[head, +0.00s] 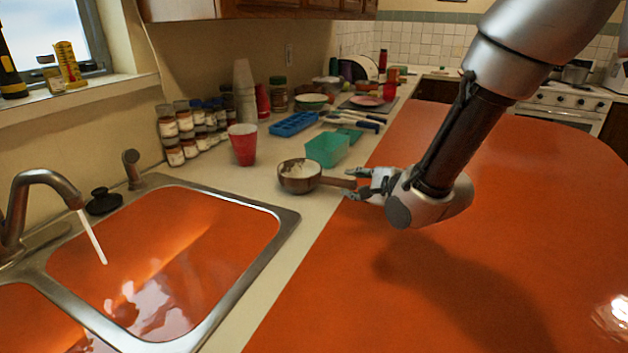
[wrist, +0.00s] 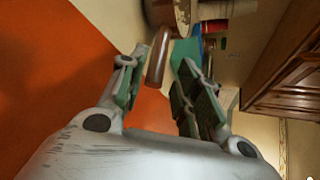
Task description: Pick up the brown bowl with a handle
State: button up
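The brown bowl (head: 287,183) with a pale inside stands upright on the counter, just beyond the sink's right rim. Its brown handle (head: 338,182) points right, toward my gripper (head: 356,182). In the wrist view, the bowl (wrist: 165,14) is partly cut off at the top edge. The handle (wrist: 157,60) reaches down between the two spread fingers of my gripper (wrist: 156,72), with gaps showing on both sides. My gripper is open and does not appear to grip the handle.
A teal container (head: 327,150) stands just behind the bowl, and a red cup (head: 243,145) is behind it to the left. The sink (head: 285,217) is at the left. Several jars (head: 172,137) line the wall. A blue tray (head: 293,124) lies further back.

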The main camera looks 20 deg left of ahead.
aim_at(339, 182)
jog(key=x, duration=0.6)
jog(key=shift+a+f, duration=0.15)
jog(key=shift+a, duration=0.3)
jog(key=shift+c, duration=0.5)
grip_shut()
